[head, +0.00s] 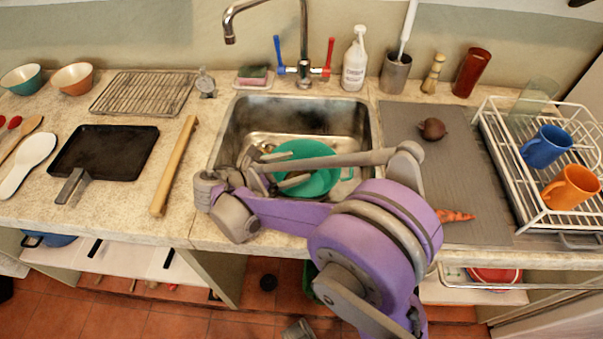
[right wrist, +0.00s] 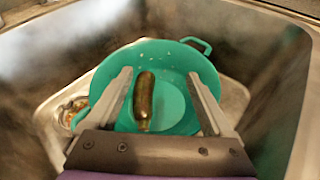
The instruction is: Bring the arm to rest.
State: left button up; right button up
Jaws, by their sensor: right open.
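My right arm reaches in from the lower right of the head view, over the front of the sink. My right gripper (right wrist: 158,73) is open in the right wrist view, its two fingers apart and nothing between them. It is above the green colander (right wrist: 172,52) in the sink. A dark green zucchini-like vegetable (right wrist: 144,100) lies inside the colander below the fingers. In the head view the colander (head: 318,181) is partly hidden behind my arm, and the right fingers are hard to make out. My left gripper is not in view.
The sink (head: 238,122) has raised walls around the colander, and the faucet (head: 304,70) stands behind it. A rolling-pin-like wooden stick (head: 174,165) lies left. A grey mat (head: 465,190) with a beet (head: 432,129) and a dish rack (head: 487,130) with mugs are right.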

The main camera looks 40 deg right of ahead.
jog(key=shift+v, duration=1.65)
